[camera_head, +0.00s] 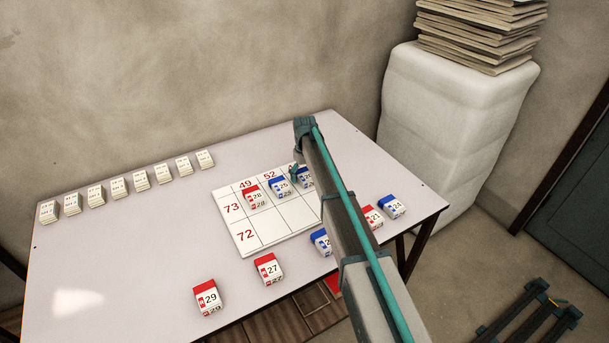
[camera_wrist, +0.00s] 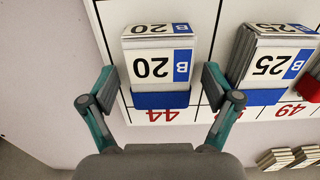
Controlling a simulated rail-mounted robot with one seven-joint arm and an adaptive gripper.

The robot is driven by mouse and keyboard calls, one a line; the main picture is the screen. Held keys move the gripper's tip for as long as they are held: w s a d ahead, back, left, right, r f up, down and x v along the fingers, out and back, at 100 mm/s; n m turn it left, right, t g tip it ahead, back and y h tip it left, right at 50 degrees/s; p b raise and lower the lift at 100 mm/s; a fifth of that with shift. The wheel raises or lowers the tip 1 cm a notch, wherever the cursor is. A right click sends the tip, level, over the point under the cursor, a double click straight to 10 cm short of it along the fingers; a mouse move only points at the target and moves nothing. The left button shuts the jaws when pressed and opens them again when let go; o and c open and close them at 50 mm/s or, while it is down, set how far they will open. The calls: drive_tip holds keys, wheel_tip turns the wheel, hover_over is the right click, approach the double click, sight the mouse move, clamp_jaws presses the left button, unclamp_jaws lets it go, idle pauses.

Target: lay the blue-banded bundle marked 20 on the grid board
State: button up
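The blue-banded bundle marked 20 (camera_wrist: 152,67) is upside down in the wrist view, between the two fingers of my gripper (camera_wrist: 160,84). A gap shows on each side, so the fingers stand open around it without touching. The bundle appears to rest on the grid board (camera_wrist: 115,15), in the column headed 44. In the head view, my arm partly covers this blue-banded bundle (camera_head: 306,180) and the right side of the board (camera_head: 240,235).
A blue-banded 25 (camera_head: 280,188) and red-banded 28 (camera_head: 254,198) lie on the board. Red bundles 29 (camera_head: 208,297) and 27 (camera_head: 269,269) lie along the table's front, with blue 24 (camera_head: 392,207) at right. Several card stacks (camera_head: 118,188) line the back.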

sight(305, 174)
wheel_tip(305, 174, up, 12)
drive_tip(key=b, duration=0.2)
drive_tip(key=shift+r, duration=0.15)
idle(0.5)
